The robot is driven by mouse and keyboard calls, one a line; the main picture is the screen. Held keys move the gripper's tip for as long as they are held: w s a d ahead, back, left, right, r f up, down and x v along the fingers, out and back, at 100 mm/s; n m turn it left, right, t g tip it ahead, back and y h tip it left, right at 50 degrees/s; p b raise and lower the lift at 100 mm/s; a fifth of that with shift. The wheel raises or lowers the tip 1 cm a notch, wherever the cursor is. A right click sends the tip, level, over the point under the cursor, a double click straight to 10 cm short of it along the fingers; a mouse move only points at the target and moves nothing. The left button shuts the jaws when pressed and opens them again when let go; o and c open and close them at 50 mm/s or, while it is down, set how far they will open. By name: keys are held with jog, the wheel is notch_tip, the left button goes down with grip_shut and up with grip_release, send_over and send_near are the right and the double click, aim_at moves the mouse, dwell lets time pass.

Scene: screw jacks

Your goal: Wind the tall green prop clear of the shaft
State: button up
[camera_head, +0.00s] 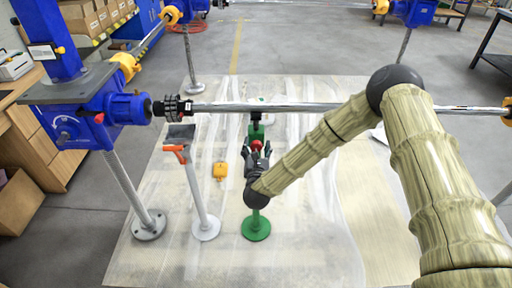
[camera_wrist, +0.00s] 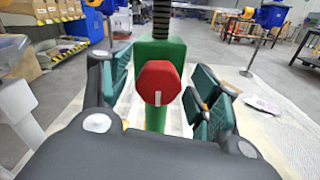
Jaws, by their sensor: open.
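The tall green prop (camera_head: 256,228) stands upright on the floor mat under the shaft (camera_head: 262,107). Its black screw top reaches up to about the shaft's underside; whether it touches is too small to tell. A red knob (camera_wrist: 158,82) with a white mark sits on the prop's green body (camera_wrist: 160,50), facing my wrist camera. The knob also shows in the head view (camera_head: 257,145). My gripper (camera_head: 257,157) is at the prop, with its open fingers on either side of the knob in the wrist view (camera_wrist: 162,95). The fingers look apart from the knob.
A grey prop with an orange handle (camera_head: 177,150) stands to the left. A yellow object (camera_head: 220,171) lies on the mat between them. A blue machine (camera_head: 105,115) on a post carries the shaft's left end. The mat is mostly clear in front.

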jog(key=c, duration=1)
jog(key=shift+f+n+b, duration=0.1)
jog(key=shift+n+b, duration=0.2)
jog(key=shift+b, duration=0.05)
